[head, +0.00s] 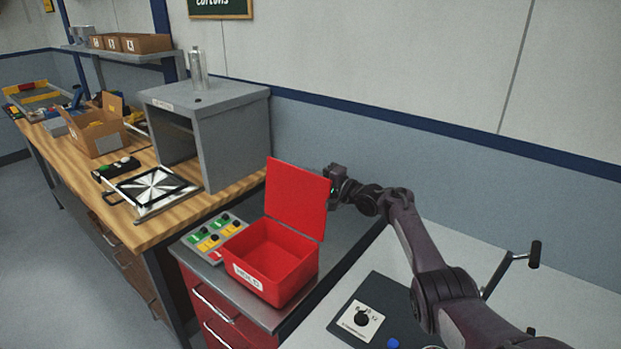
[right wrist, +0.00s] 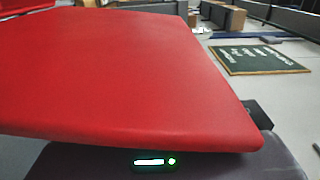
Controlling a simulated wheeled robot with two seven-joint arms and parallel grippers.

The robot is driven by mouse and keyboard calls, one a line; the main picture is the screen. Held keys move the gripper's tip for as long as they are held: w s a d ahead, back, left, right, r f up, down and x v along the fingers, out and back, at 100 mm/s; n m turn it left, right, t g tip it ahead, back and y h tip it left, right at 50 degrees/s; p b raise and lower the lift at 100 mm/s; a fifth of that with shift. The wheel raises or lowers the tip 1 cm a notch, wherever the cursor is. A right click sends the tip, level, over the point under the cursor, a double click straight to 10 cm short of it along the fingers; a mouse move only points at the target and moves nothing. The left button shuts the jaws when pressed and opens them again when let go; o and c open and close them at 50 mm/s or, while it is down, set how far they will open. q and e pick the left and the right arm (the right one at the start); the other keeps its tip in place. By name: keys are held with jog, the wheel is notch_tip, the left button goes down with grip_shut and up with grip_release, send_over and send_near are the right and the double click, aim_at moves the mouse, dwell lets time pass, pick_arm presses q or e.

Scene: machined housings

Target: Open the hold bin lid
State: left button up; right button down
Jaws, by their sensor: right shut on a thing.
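The red hold bin (head: 270,262) stands on a grey cabinet top, with a white label on its front. Its red lid (head: 298,198) is raised, standing steeply up from the back edge, and the bin's inside shows empty. My right gripper (head: 333,190) is at the lid's right edge, shut on the lid; its fingertips are partly hidden behind it. In the right wrist view the lid (right wrist: 130,75) fills much of the picture, close in front of the gripper. My left gripper is not in view.
A button panel (head: 213,236) with coloured buttons sits left of the bin. A grey box-shaped cabinet (head: 207,130) stands on the wooden bench behind it. A dark panel with a dial (head: 359,319) and a black crank handle (head: 535,254) are on the right.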

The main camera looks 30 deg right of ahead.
jog(key=c, duration=1.5)
grip_release()
jog(key=shift+d+f, duration=0.1)
jog(key=shift+s+d, duration=0.1)
jog(key=shift+s, duration=0.4)
jog(key=v, duration=0.7)
jog(key=shift+w, duration=0.1)
